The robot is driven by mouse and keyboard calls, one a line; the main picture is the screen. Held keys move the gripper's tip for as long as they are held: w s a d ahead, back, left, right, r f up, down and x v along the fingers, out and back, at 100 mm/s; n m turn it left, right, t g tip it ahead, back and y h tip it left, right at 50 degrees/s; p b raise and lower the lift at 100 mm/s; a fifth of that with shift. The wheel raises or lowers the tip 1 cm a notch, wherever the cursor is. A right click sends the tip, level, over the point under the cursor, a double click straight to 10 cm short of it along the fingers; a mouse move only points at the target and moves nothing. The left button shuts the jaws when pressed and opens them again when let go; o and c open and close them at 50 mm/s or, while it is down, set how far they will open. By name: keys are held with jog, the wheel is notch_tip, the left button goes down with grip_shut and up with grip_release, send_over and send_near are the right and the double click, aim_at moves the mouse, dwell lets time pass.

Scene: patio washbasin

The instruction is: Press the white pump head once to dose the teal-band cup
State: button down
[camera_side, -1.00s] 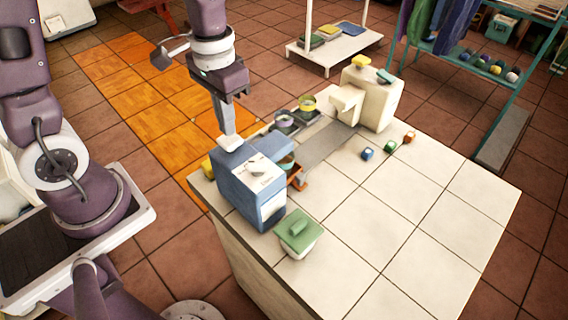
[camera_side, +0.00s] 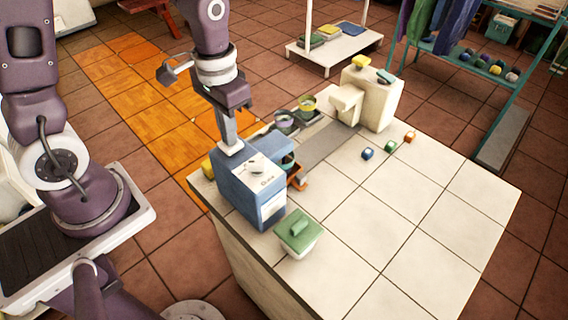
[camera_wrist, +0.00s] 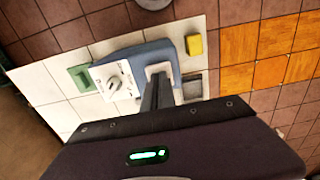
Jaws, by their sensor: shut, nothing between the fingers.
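The white pump head (camera_side: 230,148) sits on the left end of the blue dispenser (camera_side: 255,185), low against its top. My gripper (camera_side: 231,145) is shut and empty, pointing down with its fingertips on the pump head. In the wrist view, my gripper (camera_wrist: 158,78) covers part of the white pump head (camera_wrist: 160,67). The teal-band cup (camera_side: 287,162) stands at the dispenser's right side, partly hidden by its blue overhang. Its contents cannot be made out.
A green-lidded box (camera_side: 298,234) stands in front of the dispenser. Two other cups, one yellow-banded (camera_side: 307,104), stand behind. The tiled counter (camera_side: 400,220) is clear at the front right.

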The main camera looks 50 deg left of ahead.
jog(key=shift+r, duration=1.4)
notch_tip(320, 180, up, 6)
jog(key=s+d+r+t, duration=0.1)
jog(key=s+r+t, duration=0.4)
jog(key=s, duration=0.7)
notch_tip(320, 180, up, 2)
jog(key=shift+t, duration=0.3)
